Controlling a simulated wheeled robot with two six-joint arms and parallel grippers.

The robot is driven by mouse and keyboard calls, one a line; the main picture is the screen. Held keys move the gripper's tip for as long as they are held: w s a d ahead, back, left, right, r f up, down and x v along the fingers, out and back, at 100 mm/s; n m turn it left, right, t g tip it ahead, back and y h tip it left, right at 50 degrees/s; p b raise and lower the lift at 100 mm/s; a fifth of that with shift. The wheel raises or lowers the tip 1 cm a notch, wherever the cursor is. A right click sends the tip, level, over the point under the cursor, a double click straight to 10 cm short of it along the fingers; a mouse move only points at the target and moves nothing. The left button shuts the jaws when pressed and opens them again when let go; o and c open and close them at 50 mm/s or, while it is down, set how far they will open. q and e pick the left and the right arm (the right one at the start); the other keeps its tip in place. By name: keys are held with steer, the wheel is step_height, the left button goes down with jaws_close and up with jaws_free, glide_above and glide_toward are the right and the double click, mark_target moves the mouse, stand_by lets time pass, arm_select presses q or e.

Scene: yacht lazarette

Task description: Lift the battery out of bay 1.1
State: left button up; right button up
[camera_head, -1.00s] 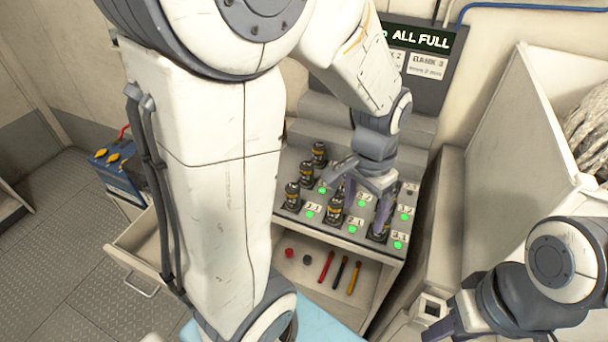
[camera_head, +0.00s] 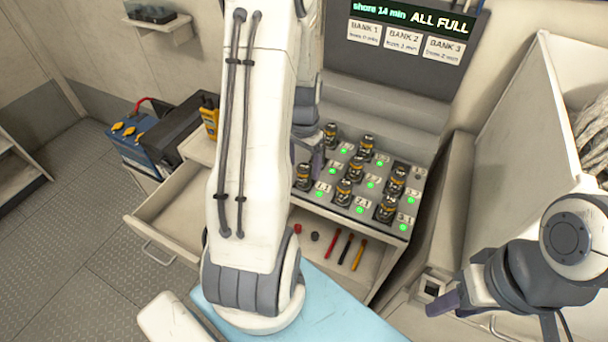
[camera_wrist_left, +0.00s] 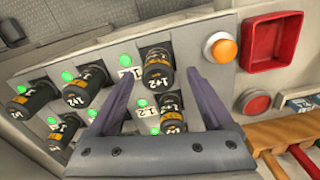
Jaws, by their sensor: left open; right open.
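The battery at bay 1.1 (camera_head: 304,176) is a dark cylinder with a yellow band, standing upright at the front left of the rack (camera_head: 330,205) beside its label and a green light. My left gripper (camera_head: 318,160) is open beside and above it, partly hidden by my left arm. My right gripper (camera_head: 440,303) is open and empty at the lower right, away from the rack.
Several other batteries (camera_head: 387,209) stand in the rack's bays. A shelf below holds red, black and yellow tools (camera_head: 345,248). An open drawer (camera_head: 180,210) is at left. A display (camera_head: 410,22) reads ALL FULL. A white-walled bin (camera_head: 500,130) stands at right.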

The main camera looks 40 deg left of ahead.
mark_target(305, 175)
arm_select(q)
step_height(305, 175, down, 4)
steer(key=shift+d+f+p, duration=0.1)
steer(key=shift+f+p, duration=0.15)
steer(key=shift+p, duration=0.1)
jaws_close()
steer(key=shift+w+r, duration=0.1)
steer(key=shift+r, duration=0.05)
